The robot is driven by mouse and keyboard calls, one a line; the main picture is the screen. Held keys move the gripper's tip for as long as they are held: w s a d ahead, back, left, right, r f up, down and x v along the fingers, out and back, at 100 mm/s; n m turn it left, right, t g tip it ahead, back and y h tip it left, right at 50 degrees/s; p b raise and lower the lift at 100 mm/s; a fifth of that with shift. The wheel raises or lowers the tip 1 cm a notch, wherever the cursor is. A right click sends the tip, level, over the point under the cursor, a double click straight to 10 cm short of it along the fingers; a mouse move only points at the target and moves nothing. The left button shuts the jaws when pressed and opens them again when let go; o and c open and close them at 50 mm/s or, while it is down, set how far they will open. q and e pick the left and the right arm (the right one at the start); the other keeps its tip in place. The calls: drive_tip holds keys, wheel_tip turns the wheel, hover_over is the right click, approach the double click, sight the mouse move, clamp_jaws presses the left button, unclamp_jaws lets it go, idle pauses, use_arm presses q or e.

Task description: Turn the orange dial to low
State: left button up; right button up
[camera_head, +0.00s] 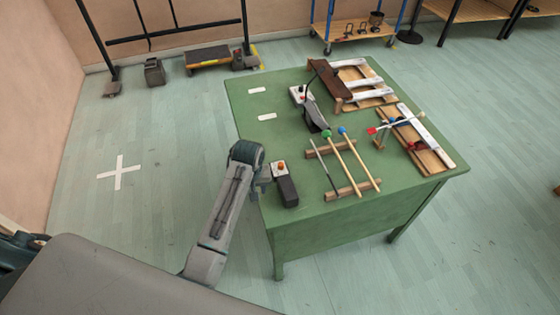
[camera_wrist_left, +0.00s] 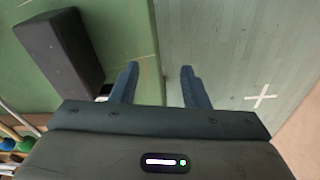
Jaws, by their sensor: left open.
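The orange dial (camera_head: 281,165) sits on a small light box (camera_head: 279,172) at the near left edge of the green table. A black block (camera_head: 287,192) lies directly in front of this box, and it also shows in the left wrist view (camera_wrist_left: 60,50). My left gripper (camera_head: 265,178) is just left of the dial at the table edge. In the left wrist view its two fingers (camera_wrist_left: 158,70) are apart with nothing between them. The dial is hidden there; only a pale bit shows beside the left finger. My right gripper is in neither view.
The green table (camera_head: 245,125) holds mallets on a wooden rack (camera_head: 343,193), another light box (camera_head: 298,95) with a black pedal-like piece, and wooden bar instruments (camera_head: 425,140). Floor left of the table is clear, with a white cross (camera_head: 119,172).

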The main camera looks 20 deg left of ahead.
use_arm(q)
drive_tip(key=n+g, duration=0.1)
drive_tip(key=n, duration=0.1)
approach(281, 164)
drive_tip(key=f+p, duration=0.1)
drive_tip(key=f, duration=0.3)
drive_tip(key=f+p, duration=0.1)
drive_tip(key=f, duration=0.3)
drive_tip(key=shift+w+a+f+p, duration=0.15)
drive_tip(key=shift+a+f+p, duration=0.05)
drive_tip(key=shift+f+p, duration=0.2)
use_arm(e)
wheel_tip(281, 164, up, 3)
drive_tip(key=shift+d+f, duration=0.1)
use_arm(q)
drive_tip(key=shift+c, duration=0.2)
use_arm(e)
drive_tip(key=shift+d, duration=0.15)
use_arm(q)
clamp_jaws()
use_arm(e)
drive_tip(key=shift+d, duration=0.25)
